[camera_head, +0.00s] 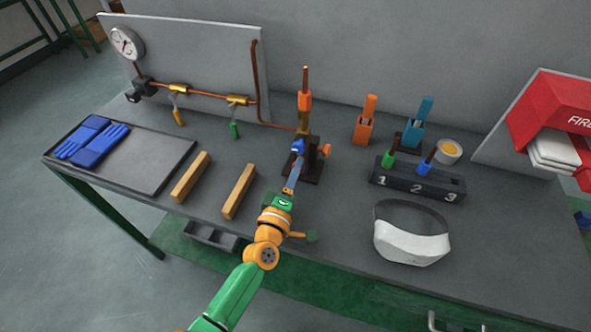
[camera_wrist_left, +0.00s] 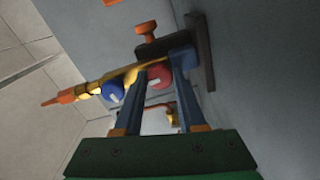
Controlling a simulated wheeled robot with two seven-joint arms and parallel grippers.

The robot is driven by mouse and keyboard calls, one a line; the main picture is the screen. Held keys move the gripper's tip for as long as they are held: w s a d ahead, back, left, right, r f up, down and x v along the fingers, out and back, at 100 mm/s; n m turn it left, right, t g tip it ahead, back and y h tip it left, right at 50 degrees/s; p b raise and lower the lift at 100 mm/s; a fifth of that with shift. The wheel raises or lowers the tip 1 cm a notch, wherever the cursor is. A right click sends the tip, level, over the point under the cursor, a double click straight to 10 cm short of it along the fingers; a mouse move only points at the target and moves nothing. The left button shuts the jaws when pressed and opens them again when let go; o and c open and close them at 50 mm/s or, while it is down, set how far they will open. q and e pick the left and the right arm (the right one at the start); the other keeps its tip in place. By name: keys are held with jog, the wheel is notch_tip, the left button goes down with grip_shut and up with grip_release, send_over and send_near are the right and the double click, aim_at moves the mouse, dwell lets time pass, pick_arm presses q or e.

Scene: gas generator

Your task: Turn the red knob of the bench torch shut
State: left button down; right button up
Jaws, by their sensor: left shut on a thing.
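The bench torch (camera_head: 304,108) stands upright near the middle of the table, with an orange top and a copper-coloured tip. In the left wrist view its brass body (camera_wrist_left: 98,86) lies across the picture. Its red knob (camera_wrist_left: 159,75) is between the fingertips of my left gripper (camera_wrist_left: 158,78), which is shut on it. A blue knob (camera_wrist_left: 112,91) sits just outside the left finger. In the head view my left gripper (camera_head: 295,168) reaches the torch from the front and the red knob is hidden. My right gripper is not in view.
A rack numbered 1 to 3 (camera_head: 397,180) and a white headband visor (camera_head: 411,245) are at the right. Two wooden bars (camera_head: 190,178) and a tray with blue gloves (camera_head: 150,182) lie at the left. A gauge panel (camera_head: 205,50) stands behind.

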pick_arm(q)
jog(key=shift+r+m, duration=0.15)
jog(key=shift+m, duration=0.35)
jog(key=c, duration=0.5)
grip_release()
jog(key=shift+w, duration=0.1)
jog(key=v, duration=0.7)
